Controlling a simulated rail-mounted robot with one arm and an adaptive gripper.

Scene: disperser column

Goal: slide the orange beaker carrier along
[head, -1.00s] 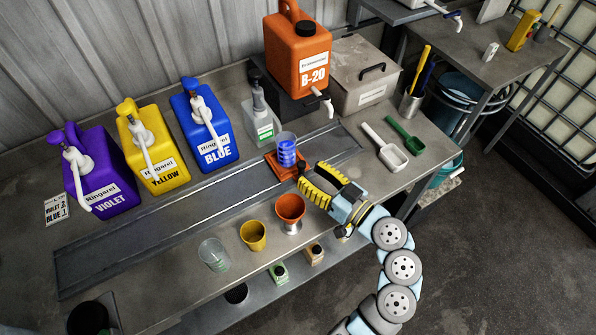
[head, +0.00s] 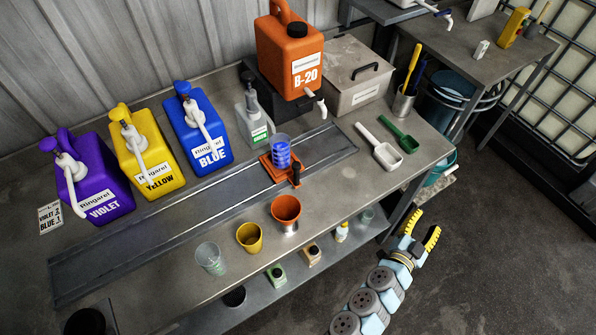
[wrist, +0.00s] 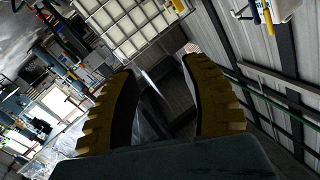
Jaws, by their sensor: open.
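The orange beaker carrier (head: 268,163) sits on the metal rail track (head: 200,215) on the bench, with a dark knob (head: 295,172) at its right side. A clear beaker with blue content (head: 281,152) stands on it, in front of the green-labelled bottle and left of the B-20 canister's spout. My gripper (head: 424,233) is open and empty, out beyond the bench's front right edge and well apart from the carrier. In the wrist view, the two yellow fingers (wrist: 165,95) are spread with nothing between them. The carrier does not show there.
Violet (head: 92,185), yellow (head: 147,150) and blue (head: 200,130) pump jugs stand behind the track. The orange B-20 canister (head: 290,55) is at the back right. Cups (head: 249,238) stand along the front; white (head: 380,148) and green (head: 398,136) scoops lie right. Track left of the carrier is clear.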

